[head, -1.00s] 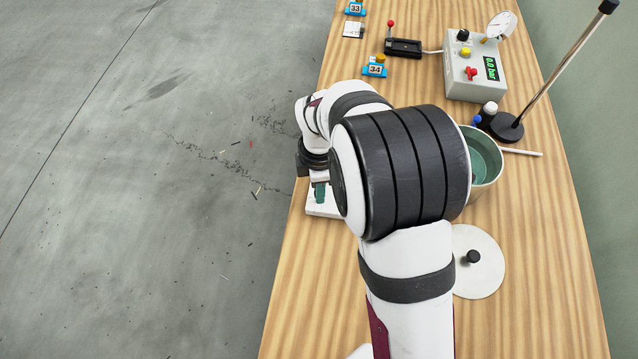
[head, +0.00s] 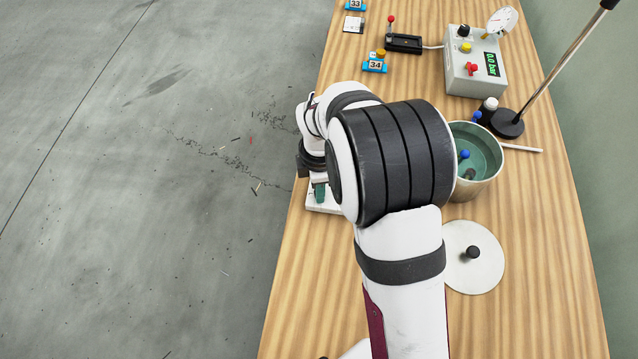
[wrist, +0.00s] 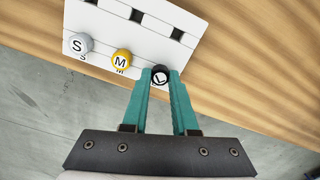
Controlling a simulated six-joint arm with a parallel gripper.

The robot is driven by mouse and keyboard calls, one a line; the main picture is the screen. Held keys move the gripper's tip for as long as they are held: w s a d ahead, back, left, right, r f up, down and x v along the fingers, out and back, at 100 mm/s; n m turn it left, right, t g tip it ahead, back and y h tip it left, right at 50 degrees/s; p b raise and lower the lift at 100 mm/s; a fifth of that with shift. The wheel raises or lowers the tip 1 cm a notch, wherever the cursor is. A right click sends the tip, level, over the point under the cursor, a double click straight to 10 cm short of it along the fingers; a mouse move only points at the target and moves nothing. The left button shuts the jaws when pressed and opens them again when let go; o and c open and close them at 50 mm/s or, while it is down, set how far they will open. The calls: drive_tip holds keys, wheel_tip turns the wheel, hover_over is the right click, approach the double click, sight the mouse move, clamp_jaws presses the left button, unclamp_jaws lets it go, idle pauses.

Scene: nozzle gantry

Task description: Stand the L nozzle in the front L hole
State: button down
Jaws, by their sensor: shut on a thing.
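The L nozzle (wrist: 160,74), black with a white L disc on top, sits between my fingertips in the wrist view. My gripper (wrist: 160,84) has teal fingers shut on it. The nozzle is at the L end of the white rack's labelled row, in line with the grey S nozzle (wrist: 80,43) and the yellow M nozzle (wrist: 121,60). I cannot tell whether its lower end is in the hole. The white rack (wrist: 150,38) also shows in the head view (head: 318,206), largely hidden by my arm, with a teal finger (head: 320,192) over it.
Three dark square holes (wrist: 136,15) in the rack's other row look empty. Right of my arm stand a metal pot (head: 478,185) with small things inside and a round lid (head: 474,262). A gauge box (head: 474,70) and a rod stand (head: 507,124) are farther back.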

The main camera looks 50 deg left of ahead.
drive_tip(key=shift+f, duration=0.15)
drive_tip(key=c, duration=0.6)
unclamp_jaws()
drive_tip(key=shift+r, duration=3.5)
